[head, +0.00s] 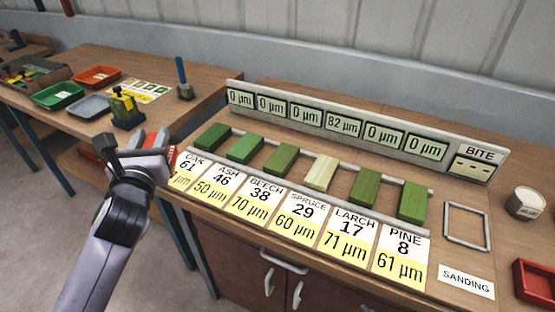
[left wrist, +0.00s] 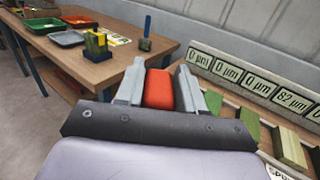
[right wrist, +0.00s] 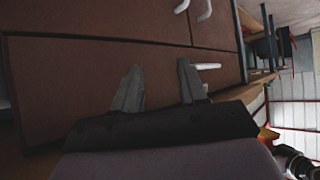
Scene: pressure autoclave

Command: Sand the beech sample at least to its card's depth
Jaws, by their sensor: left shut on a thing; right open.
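My left gripper (head: 150,148) is shut on a red-orange block (left wrist: 159,88), held in the air left of the sample row; the block partly shows in the head view. The beech sample (head: 281,160) is a green block, third from the left in the rack, behind its card (head: 255,198), which reads 38 and 70 µm. The third display (head: 305,114) reads 0 µm. The spruce sample (head: 319,173) is pale wood, and its display (head: 343,124) reads 82 µm; the others read 0. My right gripper (right wrist: 160,88) is open and empty, facing brown cabinet fronts.
Other green samples stand on both sides, with rails before and behind. A BITE display (head: 474,167), an empty frame (head: 467,223), a SANDING label (head: 466,281) and a tin (head: 526,203) are right. Trays (head: 57,96) and tools stand on the left bench.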

